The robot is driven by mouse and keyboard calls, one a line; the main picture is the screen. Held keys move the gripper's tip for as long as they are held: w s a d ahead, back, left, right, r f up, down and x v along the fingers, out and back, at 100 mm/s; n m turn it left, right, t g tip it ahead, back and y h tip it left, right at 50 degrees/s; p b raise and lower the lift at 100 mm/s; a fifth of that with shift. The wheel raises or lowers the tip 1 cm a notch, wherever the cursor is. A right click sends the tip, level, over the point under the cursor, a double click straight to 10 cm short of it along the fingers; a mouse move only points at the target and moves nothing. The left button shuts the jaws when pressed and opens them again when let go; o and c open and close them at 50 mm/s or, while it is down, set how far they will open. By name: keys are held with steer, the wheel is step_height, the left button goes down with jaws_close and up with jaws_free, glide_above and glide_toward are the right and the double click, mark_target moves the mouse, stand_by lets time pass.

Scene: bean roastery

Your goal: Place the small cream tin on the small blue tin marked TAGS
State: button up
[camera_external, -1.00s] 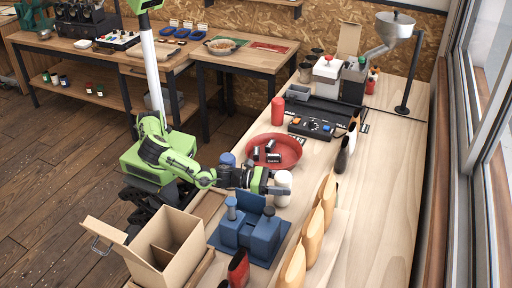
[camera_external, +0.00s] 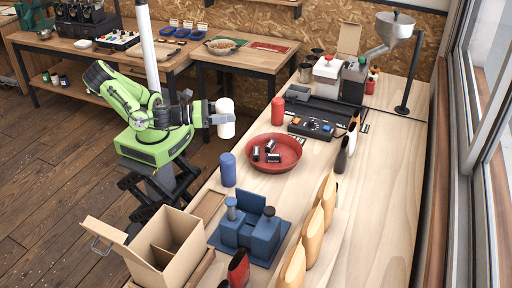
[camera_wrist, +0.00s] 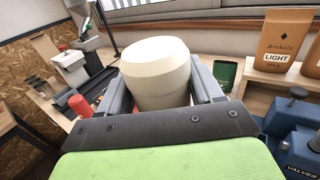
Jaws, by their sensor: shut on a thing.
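The cream tin (camera_external: 226,118) is held in the air by my gripper (camera_external: 213,117), above and behind the blue tin in the picture. My gripper is shut on it; in the wrist view the cream tin (camera_wrist: 157,72) sits between the two fingers. The blue tin (camera_external: 228,170) stands upright on the bench near its left edge, left of the red bowl. Its top looks clear, and its marking is too small to read. The blue tin cannot be made out in the wrist view.
The red bowl (camera_external: 290,157) holds several dark cylinders. A red can (camera_external: 277,110) stands behind it. A blue stand (camera_external: 268,242), an open cardboard box (camera_external: 185,235) and several orange-tan bags (camera_external: 310,236) are toward the front. The bench (camera_external: 375,180) is bare on the right.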

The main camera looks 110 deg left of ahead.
step_height(320, 180, down, 10)
steer(key=b, duration=0.5)
steer(key=shift+s+f+b, duration=0.15)
steer(key=shift+b, duration=0.2)
steer(key=o, duration=1.2)
steer(key=shift+o, duration=0.2)
